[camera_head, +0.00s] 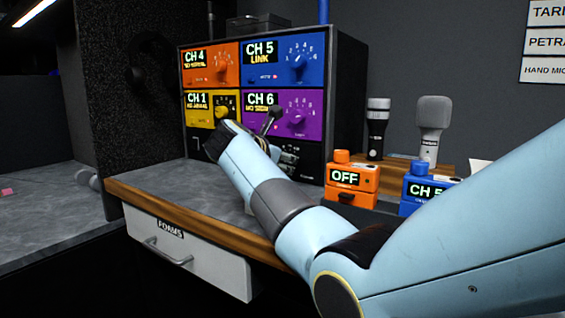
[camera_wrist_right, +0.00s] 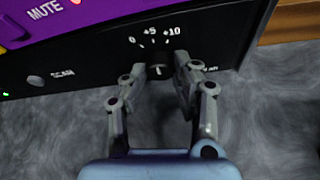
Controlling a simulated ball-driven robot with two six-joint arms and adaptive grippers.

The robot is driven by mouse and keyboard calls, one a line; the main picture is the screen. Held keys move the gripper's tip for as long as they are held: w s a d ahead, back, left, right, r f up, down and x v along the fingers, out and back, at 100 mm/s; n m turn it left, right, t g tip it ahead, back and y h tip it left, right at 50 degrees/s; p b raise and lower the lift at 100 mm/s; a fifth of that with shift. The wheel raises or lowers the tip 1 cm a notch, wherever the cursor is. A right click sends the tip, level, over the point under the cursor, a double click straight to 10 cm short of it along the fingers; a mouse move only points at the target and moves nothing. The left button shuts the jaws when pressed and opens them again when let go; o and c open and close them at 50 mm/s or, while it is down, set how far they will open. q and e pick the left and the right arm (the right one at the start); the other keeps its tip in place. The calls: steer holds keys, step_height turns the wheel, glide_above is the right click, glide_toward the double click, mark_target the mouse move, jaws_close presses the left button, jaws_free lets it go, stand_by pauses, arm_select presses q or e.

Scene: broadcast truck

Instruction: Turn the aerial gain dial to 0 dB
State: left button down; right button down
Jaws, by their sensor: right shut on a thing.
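The aerial gain dial (camera_wrist_right: 158,72) is a small dark knob on the black lower strip of the panel in the right wrist view. Marks 0, +5 and +10 are printed around its top. Its white pointer line faces roughly up, near the +5 side of the scale; the exact mark is hard to tell. My right gripper (camera_wrist_right: 161,74) has one finger on each side of the knob and is shut on it. In the head view the dial is too small and crowded by my wrist to make out. My left gripper is not in view.
The rack (camera_head: 332,100) carries orange, blue, yellow and purple channel panels with knobs. To its right stand an orange box (camera_head: 352,178) reading OFF, a blue box (camera_head: 415,190) and two microphones (camera_head: 433,120).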

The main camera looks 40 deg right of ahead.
stand_by(0.3)
steer(key=shift+n+g, duration=0.6)
steer(key=shift+n, duration=0.3)
steer(key=shift+w+a+n+g+h, duration=0.15)
steer(key=shift+n+g+h, duration=0.5)
steer(key=shift+n, duration=0.45)
steer(key=c, duration=1)
jaws_free()
steer(key=v, duration=1.2)
steer(key=shift+r, duration=0.15)
